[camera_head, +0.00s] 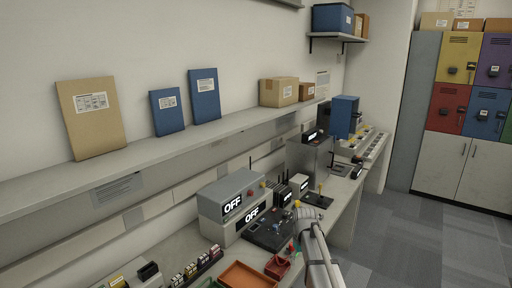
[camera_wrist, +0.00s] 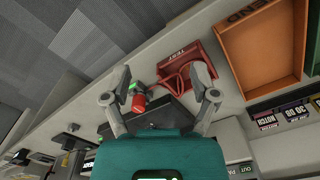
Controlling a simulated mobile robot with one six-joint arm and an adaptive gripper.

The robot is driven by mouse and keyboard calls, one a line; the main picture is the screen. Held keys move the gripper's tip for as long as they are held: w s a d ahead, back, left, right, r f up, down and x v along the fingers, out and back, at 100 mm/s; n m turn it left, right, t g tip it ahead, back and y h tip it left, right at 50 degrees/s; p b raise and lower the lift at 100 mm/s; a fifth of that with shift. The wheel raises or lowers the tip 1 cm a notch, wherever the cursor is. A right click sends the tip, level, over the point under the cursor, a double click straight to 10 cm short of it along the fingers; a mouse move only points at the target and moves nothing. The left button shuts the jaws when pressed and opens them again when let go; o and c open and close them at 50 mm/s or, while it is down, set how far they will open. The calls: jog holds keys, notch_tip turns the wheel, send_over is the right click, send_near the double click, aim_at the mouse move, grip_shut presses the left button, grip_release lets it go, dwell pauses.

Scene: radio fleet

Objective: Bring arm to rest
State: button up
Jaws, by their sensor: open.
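My gripper (camera_wrist: 163,75) is open in the wrist view, its two fingers spread apart with nothing held between them. It is above the workbench, with a red-capped item with a green part (camera_wrist: 139,103) and a red TEST holder (camera_wrist: 218,73) showing beyond and between the fingers. In the head view my pale arm (camera_head: 318,255) reaches over the front edge of the bench at lower centre. My gripper cannot be made out clearly there.
An orange tray (camera_head: 246,276) and the red holder (camera_head: 278,266) are on the bench left of my arm. Grey boxes reading OFF (camera_head: 230,194) stand behind. A long shelf (camera_head: 150,148) overhangs the bench. The floor (camera_head: 400,245) at right is clear; lockers (camera_head: 460,110) stand beyond.

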jog(key=s+f+m+b, duration=0.1)
jog(key=s+m, duration=0.3)
jog(key=s, duration=1.7)
jog(key=shift+s+d+f+b, duration=0.15)
jog(key=shift+d+f+b, duration=0.2)
jog(key=shift+f, duration=0.15)
